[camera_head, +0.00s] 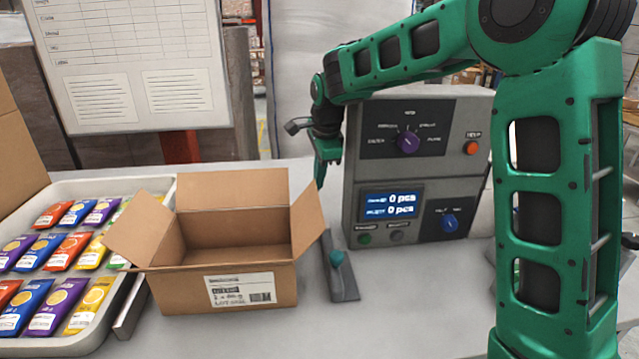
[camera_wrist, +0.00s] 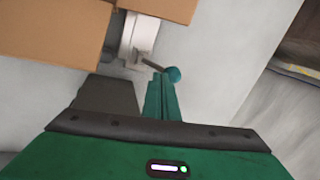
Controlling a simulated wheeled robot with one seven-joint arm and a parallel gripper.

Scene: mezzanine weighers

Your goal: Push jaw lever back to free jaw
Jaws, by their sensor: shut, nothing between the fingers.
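The jaw lever is a short rod with a round teal knob (camera_head: 337,258), in the head view over a narrow grey plate (camera_head: 343,284) right of the open carton. In the wrist view the knob (camera_wrist: 173,74) sits on a thin dark rod that runs to a pale fitting (camera_wrist: 140,38) beside the carton. My gripper (camera_head: 320,182) is shut and empty, pointing down behind the lever, near the console's left side. In the wrist view its green fingers (camera_wrist: 160,82) appear close to the knob; I cannot tell whether they touch. The jaw itself is not clearly visible.
The open cardboard carton (camera_head: 226,290) stands just left of the lever. A grey console (camera_head: 364,180) with dials and a lit display stands to the right. A tray (camera_head: 158,190) of colourful packets lies far left. Bare table shows in front of the console.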

